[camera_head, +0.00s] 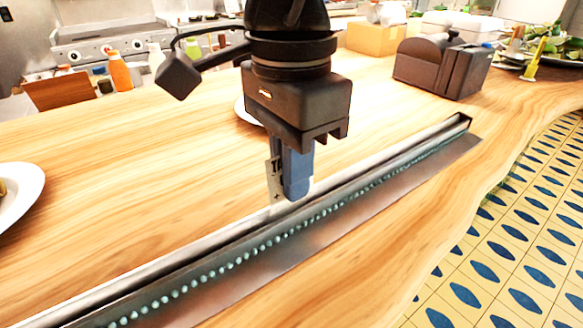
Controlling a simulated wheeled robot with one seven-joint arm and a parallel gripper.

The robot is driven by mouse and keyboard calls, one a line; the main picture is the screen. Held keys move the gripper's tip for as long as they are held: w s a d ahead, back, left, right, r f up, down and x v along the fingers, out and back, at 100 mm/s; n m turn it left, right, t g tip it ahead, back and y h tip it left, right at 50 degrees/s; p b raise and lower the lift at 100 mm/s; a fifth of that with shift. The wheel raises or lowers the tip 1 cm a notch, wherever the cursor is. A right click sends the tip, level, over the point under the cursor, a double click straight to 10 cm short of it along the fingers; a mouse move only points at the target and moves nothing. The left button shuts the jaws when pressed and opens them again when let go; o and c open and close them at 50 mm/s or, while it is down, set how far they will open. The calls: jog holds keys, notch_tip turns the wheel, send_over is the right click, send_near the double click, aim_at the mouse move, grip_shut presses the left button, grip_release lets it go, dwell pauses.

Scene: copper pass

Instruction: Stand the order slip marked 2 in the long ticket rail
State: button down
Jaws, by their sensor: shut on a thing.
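The long ticket rail (226,252) is a metal channel with a row of pale green beads. It runs diagonally across the wooden counter from the lower left to the upper right. My gripper (287,190) points down over the middle of the rail, its blue finger pad facing the camera. It is shut on a narrow, pale order slip (275,186), which shows upright beside the pad. The slip is mostly hidden by the fingers, and I cannot read its mark. Its lower edge is close to the rail's back wall; I cannot tell whether it touches.
A white plate (18,190) lies at the left edge, and another plate (246,112) is partly behind my gripper. A black machine (440,68) stands at the back right. The counter (130,170) left of the rail is mostly clear.

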jog(key=c, duration=1.2)
grip_release()
jog(key=shift+o, duration=0.5)
jog(key=o, duration=0.4)
jog(key=shift+r, duration=0.15)
jog(key=shift+r+p, duration=1.25)
jog(key=shift+r, duration=1.65)
jog(key=shift+s, duration=0.1)
